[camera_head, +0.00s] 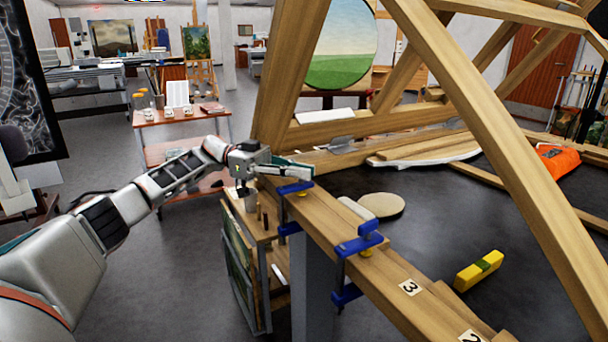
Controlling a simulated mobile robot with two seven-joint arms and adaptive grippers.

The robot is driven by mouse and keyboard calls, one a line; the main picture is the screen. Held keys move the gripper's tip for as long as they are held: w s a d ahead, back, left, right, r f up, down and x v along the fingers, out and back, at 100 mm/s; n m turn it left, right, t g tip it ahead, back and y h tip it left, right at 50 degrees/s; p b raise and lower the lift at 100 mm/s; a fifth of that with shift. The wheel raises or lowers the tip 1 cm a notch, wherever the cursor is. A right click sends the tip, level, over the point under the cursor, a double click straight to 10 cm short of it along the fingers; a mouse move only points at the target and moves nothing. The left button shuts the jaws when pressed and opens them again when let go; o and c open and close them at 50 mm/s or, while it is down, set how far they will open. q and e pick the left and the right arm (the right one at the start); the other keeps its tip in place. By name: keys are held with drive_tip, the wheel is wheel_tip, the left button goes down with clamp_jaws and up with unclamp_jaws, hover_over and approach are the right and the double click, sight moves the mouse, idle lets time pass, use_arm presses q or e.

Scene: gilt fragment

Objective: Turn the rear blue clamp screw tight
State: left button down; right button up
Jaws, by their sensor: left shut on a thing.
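The rear blue clamp (294,188) grips the wooden beam (325,210) near its far end, with its lower part hanging below the beam's left edge. My left gripper (298,174) reaches in from the left, right above this clamp. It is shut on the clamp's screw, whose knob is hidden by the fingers. A second, nearer blue clamp (360,243) sits further along the beam, with its blue knob (368,228) uncovered. My right gripper is out of view.
Large wooden truss members (500,130) rise above and right of the beam. A yellow block (479,270) and a round pale disc (381,205) lie on the dark surface. A small shelf cart (245,265) stands below my left gripper.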

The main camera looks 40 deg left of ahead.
use_arm(q)
drive_tip(key=c, duration=2.2)
unclamp_jaws()
drive_tip(key=shift+v, duration=5.95)
